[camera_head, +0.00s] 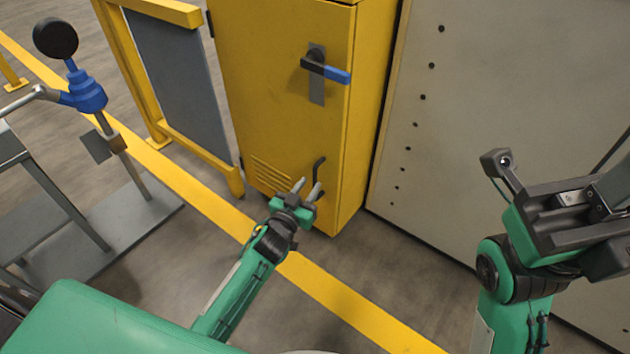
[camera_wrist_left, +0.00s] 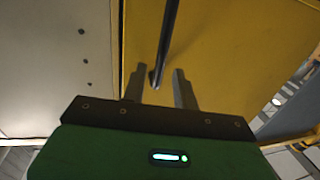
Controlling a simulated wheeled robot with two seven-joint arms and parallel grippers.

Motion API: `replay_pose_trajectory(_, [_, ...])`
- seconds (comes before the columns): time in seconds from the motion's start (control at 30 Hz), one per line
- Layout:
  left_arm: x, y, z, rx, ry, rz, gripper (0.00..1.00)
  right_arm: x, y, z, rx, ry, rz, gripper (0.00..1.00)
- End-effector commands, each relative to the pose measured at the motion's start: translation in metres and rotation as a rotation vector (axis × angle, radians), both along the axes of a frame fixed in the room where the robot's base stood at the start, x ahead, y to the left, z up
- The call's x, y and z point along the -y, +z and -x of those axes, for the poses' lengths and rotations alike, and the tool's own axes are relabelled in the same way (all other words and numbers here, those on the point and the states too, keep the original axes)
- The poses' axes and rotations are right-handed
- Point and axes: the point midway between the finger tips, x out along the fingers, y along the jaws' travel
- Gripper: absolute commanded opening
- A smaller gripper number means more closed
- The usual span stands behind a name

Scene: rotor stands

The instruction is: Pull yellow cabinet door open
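The yellow cabinet (camera_head: 270,90) stands at the top middle of the head view with its door shut. A dark bar handle (camera_head: 318,170) is low on the door, and a blue-tipped lever (camera_head: 330,70) is higher up. My left gripper (camera_head: 308,187) is open at the lower end of the bar handle. In the left wrist view the bar (camera_wrist_left: 167,45) runs down between the two fingers (camera_wrist_left: 160,85), with gaps on both sides. My right gripper is at the right of the head view; its fingertips are not clear there.
A grey panel (camera_head: 480,110) stands right of the cabinet. A yellow-framed barrier (camera_head: 170,70) stands to its left. A grey stand with a blue fitting (camera_head: 85,95) is at the far left. The floor before the cabinet, crossed by a yellow line (camera_head: 340,295), is clear.

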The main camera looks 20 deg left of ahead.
Motion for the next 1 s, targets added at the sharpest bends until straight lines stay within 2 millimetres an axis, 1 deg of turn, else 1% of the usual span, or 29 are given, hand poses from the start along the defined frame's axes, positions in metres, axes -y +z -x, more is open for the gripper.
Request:
replay_pose_trajectory(0.03, [0.001,-0.002,-0.009,0.002,0.0,-0.001,0.29,0.0,-0.002,0.001,0.009,0.003,-0.002,0.0])
replay_pose_trajectory(0.1, [0.003,-0.002,-0.019,0.002,-0.001,-0.001,0.29,-0.001,-0.001,0.002,0.015,0.006,-0.002,0.0])
replay_pose_trajectory(0.3, [0.006,-0.001,-0.038,0.001,0.0,0.0,0.29,0.0,0.003,0.002,0.025,0.008,-0.014,0.0])
replay_pose_trajectory(0.47, [0.007,0.0,-0.044,0.001,-0.001,-0.001,0.29,0.0,0.005,0.002,0.027,0.008,-0.016,0.0])
replay_pose_trajectory(0.73, [0.007,0.0,-0.044,0.0,0.0,-0.001,0.29,0.0,0.006,0.002,0.028,0.008,-0.015,0.0])
replay_pose_trajectory(0.8, [0.007,0.0,-0.044,0.0,0.0,-0.001,0.16,0.0,0.006,0.002,0.028,0.008,-0.015,0.0])
replay_pose_trajectory(0.87, [0.007,0.0,-0.044,0.0,0.0,0.0,0.04,0.0,0.006,0.003,0.028,0.008,-0.015,0.0])
replay_pose_trajectory(0.9, [0.007,0.0,-0.044,0.0,0.0,0.0,0.0,0.0,0.006,0.003,0.029,0.008,-0.015,0.0])
replay_pose_trajectory(1.0, [0.007,0.0,-0.044,0.0,0.0,0.0,0.0,0.001,0.005,0.003,0.028,0.008,-0.016,0.0])
